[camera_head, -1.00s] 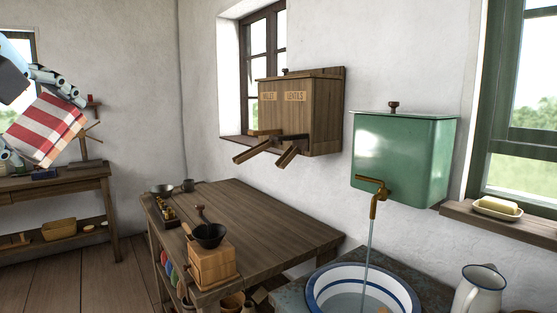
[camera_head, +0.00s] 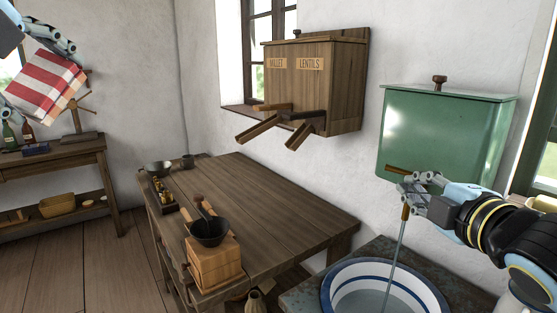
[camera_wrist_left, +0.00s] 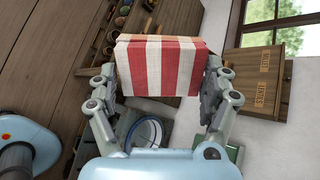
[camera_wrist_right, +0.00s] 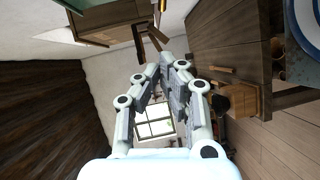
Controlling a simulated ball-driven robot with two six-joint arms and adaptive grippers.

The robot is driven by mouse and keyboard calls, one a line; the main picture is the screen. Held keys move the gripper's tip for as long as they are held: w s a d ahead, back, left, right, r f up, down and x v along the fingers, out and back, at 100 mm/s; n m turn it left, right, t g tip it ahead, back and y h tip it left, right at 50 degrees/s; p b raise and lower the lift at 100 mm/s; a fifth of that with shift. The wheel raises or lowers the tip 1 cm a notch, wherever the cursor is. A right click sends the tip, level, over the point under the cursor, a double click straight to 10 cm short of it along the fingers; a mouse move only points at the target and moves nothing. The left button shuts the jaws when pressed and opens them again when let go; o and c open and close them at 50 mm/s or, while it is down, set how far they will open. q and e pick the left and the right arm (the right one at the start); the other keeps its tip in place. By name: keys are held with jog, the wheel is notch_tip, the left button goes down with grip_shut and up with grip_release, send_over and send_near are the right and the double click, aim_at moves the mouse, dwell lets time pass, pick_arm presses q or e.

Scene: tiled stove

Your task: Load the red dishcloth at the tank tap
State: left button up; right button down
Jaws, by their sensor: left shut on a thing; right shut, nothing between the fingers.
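The dishcloth (camera_head: 44,84) is red and white striped and folded into a block. My left gripper (camera_wrist_left: 167,72) is shut on it, and the cloth (camera_wrist_left: 160,66) spans between its fingers, high at the left of the head view. The green tank (camera_head: 440,135) hangs on the wall at the right. Its brass tap (camera_head: 400,170) is partly hidden by my right gripper (camera_head: 408,190), which is shut and empty at the tap. I cannot tell whether it touches the tap. A thin water stream (camera_head: 395,258) runs from the tap into the white, blue-rimmed basin (camera_head: 340,275) below.
A wooden table (camera_head: 270,205) stands left of the basin, with a coffee grinder (camera_head: 212,262) on its near corner. A wooden millet and lentils bin (camera_head: 318,80) hangs above, its chutes sticking out. A side table (camera_head: 50,160) with bottles stands at the far left.

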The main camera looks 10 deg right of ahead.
pick_arm(q)
jog(key=shift+w+r+p, duration=0.2)
jog(key=shift+r+p, duration=0.4)
jog(key=shift+r, duration=0.1)
pick_arm(e)
send_near(394, 171)
jog(key=w+a+r, duration=0.1)
jog(key=w+a, duration=0.3)
pick_arm(q)
jog(key=shift+s+r+p, duration=0.15)
jog(key=shift+r+p, duration=0.25)
jog(key=shift+r, duration=0.05)
pick_arm(e)
jog(key=shift+w+d+f, duration=0.15)
jog(key=shift+w+d, duration=0.3)
jog(key=shift+w, duration=0.15)
jog(key=shift+w+d+f, duration=0.2)
jog(key=shift+w+d, duration=0.2)
jog(key=shift+w, duration=0.25)
jog(key=shift+w+d+f, duration=0.15)
jog(key=shift+w+d, duration=0.15)
jog(key=shift+d, duration=0.15)
